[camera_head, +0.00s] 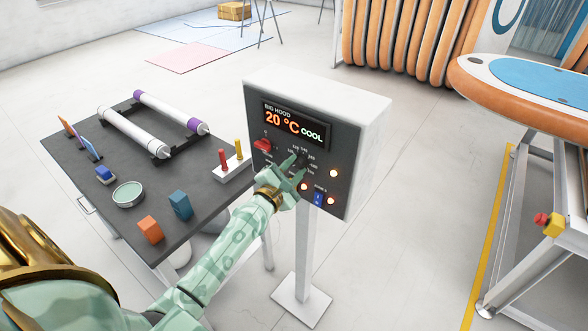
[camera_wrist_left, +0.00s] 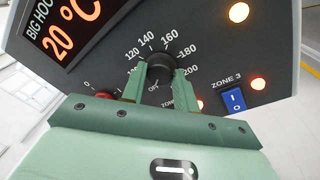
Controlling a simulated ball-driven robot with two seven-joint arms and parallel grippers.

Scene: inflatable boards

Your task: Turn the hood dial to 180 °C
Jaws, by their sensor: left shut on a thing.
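The hood control box (camera_head: 336,152) stands on a white post. Its display (camera_head: 296,124) reads "BIG HOOD 20 °C COOL". The black hood dial (camera_wrist_left: 160,63) is in the left wrist view, ringed by white numbers; 120, 140, 160, 180 and 200 are readable, with "OFF" lower down. My left gripper (camera_head: 293,164) is shut on the dial, one green finger at each side, as the left wrist view (camera_wrist_left: 160,78) shows. The dial's pointer cannot be made out, and the fingers hide part of the scale. My right gripper is not in view.
A red knob (camera_head: 263,144) sits left of the dial; a blue rocker switch (camera_head: 318,199) and several lit orange lamps are at its right. The dark worktable (camera_head: 190,185) with rollers and blocks stands left. An orange board (camera_head: 520,85) on a stand is right.

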